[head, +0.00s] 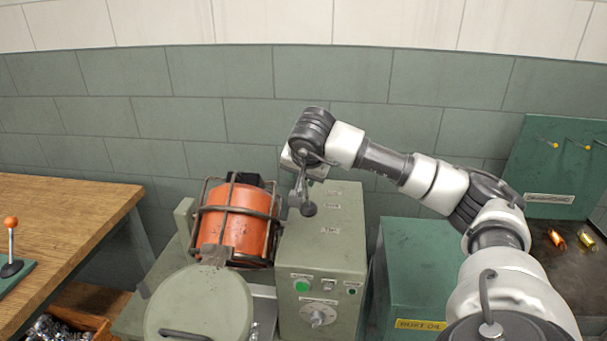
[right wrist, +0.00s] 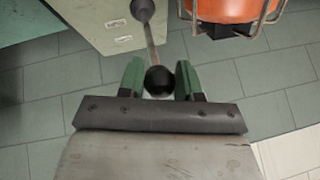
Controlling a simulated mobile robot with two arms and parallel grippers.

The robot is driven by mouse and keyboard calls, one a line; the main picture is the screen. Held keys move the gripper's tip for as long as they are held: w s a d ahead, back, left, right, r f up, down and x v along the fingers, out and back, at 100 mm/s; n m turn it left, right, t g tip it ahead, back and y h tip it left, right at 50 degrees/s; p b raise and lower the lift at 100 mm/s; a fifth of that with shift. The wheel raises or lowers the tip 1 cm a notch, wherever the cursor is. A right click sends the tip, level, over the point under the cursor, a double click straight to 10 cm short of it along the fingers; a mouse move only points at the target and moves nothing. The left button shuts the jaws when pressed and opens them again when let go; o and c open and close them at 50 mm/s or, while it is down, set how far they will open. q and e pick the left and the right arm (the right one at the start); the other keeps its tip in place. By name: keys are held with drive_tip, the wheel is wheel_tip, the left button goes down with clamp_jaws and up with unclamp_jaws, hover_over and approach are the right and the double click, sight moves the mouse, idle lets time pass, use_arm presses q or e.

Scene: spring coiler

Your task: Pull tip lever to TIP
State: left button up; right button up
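The tip lever (head: 303,190) stands on top of the grey-green control cabinet (head: 345,240). It has a dark round hub and a thin rod, which points up and away from the hub toward my gripper. In the right wrist view the lever's black ball knob (right wrist: 159,80) sits between the two green fingers of my right gripper (right wrist: 159,82). The fingers appear to touch the knob on both sides. In the head view my right gripper (head: 300,163) is above the cabinet's back left, and its fingers are hard to make out. My left gripper is not in view.
An orange drum (head: 240,222) in a metal cage stands left of the cabinet, behind a round green lid (head: 200,302). A green box (head: 415,270) stands at right. A wooden bench (head: 60,225) at left holds an orange-knobbed lever (head: 11,240).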

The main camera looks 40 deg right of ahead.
drive_tip(key=o, duration=0.4)
drive_tip(key=shift+f, duration=0.1)
drive_tip(key=shift+o, duration=0.2)
drive_tip(key=v, duration=1.1)
drive_tip(key=shift+b, duration=0.4)
drive_tip(key=shift+f, duration=0.1)
